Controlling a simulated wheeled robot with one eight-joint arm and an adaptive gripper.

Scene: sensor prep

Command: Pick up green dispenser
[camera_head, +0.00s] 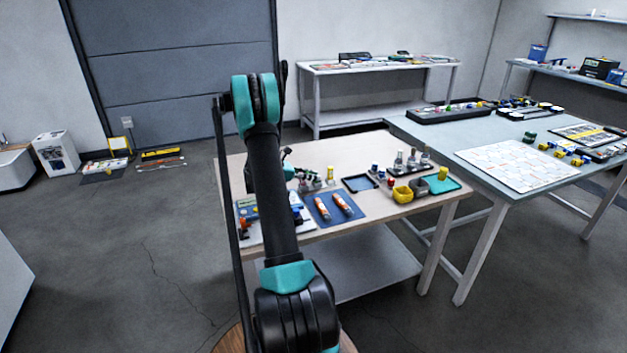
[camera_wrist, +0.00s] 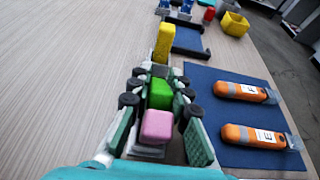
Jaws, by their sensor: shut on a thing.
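The green dispenser (camera_wrist: 160,95) is in the wrist view, between the fingers of my gripper (camera_wrist: 158,98). The gripper is shut on it. A pink block (camera_wrist: 157,126) stands nearer the palm in the same row, and a yellow one (camera_wrist: 164,43) stands beyond the fingertips. The lower part of the green dispenser is hidden by the fingers and the pink block. In the head view my gripper (camera_head: 290,172) is small over the wooden table, partly behind my arm; the green dispenser cannot be made out there.
Two orange-and-white tools (camera_wrist: 250,136) lie on a blue mat (camera_wrist: 226,78) close to the right finger. A dark-edged blue tray (camera_wrist: 188,38) and a yellow bin (camera_wrist: 235,24) lie farther off. Bare wooden tabletop (camera_wrist: 60,75) is on the left.

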